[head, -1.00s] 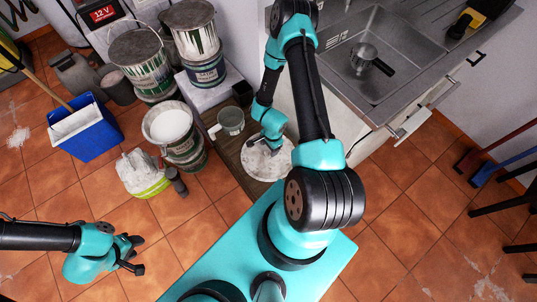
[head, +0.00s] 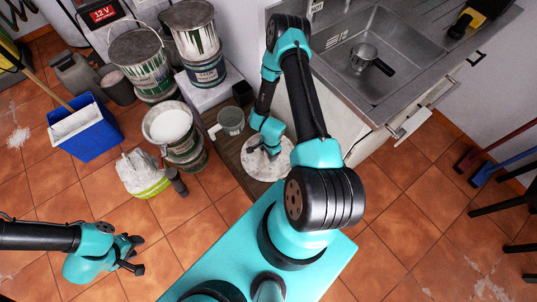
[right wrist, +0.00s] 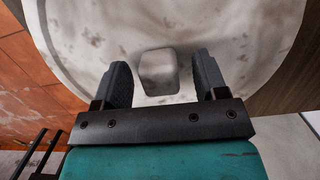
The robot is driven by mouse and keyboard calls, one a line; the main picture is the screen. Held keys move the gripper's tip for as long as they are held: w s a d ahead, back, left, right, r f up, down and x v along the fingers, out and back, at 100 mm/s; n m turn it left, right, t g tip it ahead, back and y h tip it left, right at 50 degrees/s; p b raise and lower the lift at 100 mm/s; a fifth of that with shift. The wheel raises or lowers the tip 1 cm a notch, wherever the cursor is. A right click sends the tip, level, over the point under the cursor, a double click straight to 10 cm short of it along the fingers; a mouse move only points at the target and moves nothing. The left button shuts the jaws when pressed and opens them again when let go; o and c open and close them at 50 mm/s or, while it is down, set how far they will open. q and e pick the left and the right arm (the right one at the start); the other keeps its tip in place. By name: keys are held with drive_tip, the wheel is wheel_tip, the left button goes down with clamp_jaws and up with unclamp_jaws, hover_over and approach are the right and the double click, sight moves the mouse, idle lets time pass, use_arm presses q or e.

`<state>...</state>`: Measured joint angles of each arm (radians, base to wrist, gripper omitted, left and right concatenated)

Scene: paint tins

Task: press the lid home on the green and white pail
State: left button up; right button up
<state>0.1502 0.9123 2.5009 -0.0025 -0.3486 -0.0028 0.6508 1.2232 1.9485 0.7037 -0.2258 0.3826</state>
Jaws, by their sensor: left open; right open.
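A round, pale, stained lid (head: 282,163) lies flat on the wooden bench; it fills much of the right wrist view (right wrist: 215,25). A small grey block-like knob (right wrist: 158,75) stands on it. My right gripper (right wrist: 160,68) is open, one finger either side of the knob, with gaps showing. In the head view my right gripper (head: 262,151) is over the lid. A pail with green and white sides (head: 143,72) stands at the back left, its top grey; I cannot tell if that lid is seated. My left gripper (head: 138,254) is open and empty above the floor.
An open tin of white paint (head: 171,124) sits on another tin. A grey mug (head: 231,121) stands beside the pale lid. More stacked tins (head: 190,30), a blue bucket (head: 86,133) and a sink (head: 370,55) surround the bench. Tiled floor at lower left is clear.

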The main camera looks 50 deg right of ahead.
drive_tip(key=c, duration=1.1)
wheel_tip(320, 180, up, 28)
idle(1.0)
idle(0.3)
drive_tip(key=o, duration=0.5)
drive_tip(key=shift+c, duration=1.4)
